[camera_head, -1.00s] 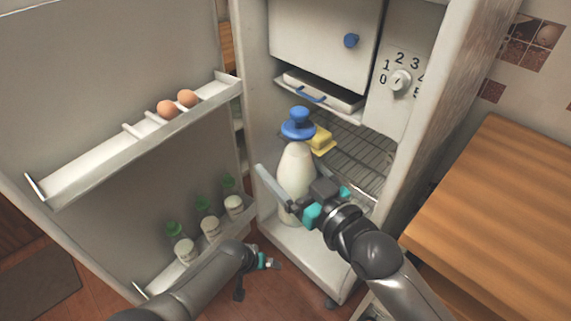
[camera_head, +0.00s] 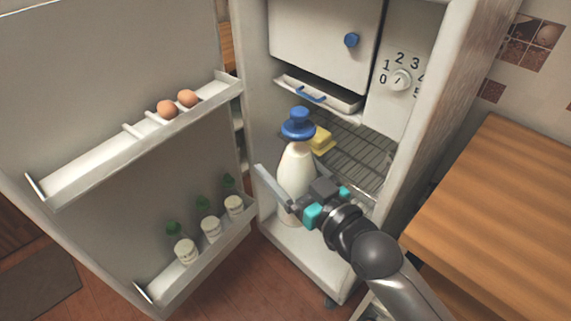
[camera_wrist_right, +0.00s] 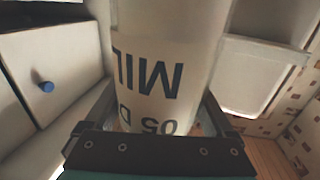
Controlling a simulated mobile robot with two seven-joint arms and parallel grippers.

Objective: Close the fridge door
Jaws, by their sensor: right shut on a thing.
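The fridge door (camera_head: 110,85) stands wide open on the left, its inner side with racks facing me. The fridge body (camera_head: 455,90) is at the centre right, its inside exposed. A white milk bottle (camera_head: 296,165) with a blue cap is upright in the lower part of the fridge. My right gripper (camera_head: 298,192) is shut on the bottle, with its fingers on either side. Large lettering on the bottle (camera_wrist_right: 165,50) fills the middle of the right wrist view. The gripper partly hides the bottle's lower part. My left gripper is not in view.
Two eggs (camera_head: 178,103) sit on the upper door rack (camera_head: 90,170). Several green-capped bottles (camera_head: 210,228) stand in the lower rack. A yellow block (camera_head: 321,140) lies on the wire shelf (camera_head: 360,155). A wooden counter (camera_head: 500,205) is at the right.

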